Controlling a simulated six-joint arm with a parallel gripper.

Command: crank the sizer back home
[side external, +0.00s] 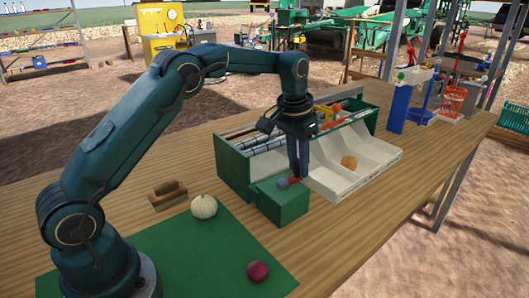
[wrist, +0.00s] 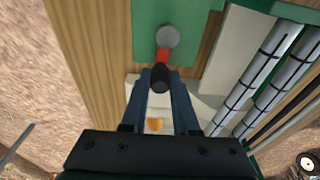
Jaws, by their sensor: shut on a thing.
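The sizer (side external: 235,172) is a long green box with grey rollers (side external: 268,145) on top and white sloping chutes (side external: 325,180) along its front. Its crank has a grey hub (side external: 283,183) on a green block (side external: 280,207) at the near end. In the wrist view the red crank arm (wrist: 163,56) runs from the hub (wrist: 167,37) to a black handle (wrist: 160,82). My gripper (side external: 298,176) points down and is shut on the black handle, one finger on each side. A yellow-orange onion (side external: 349,162) lies in a chute and also shows in the wrist view (wrist: 154,124).
A white onion (side external: 204,207) and a red onion (side external: 258,271) sit on the green mat (side external: 190,255). A wooden brush (side external: 167,194) lies left of them. A blue stand (side external: 402,103) and a red basket (side external: 453,102) are farther right. The tabletop's front right is clear.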

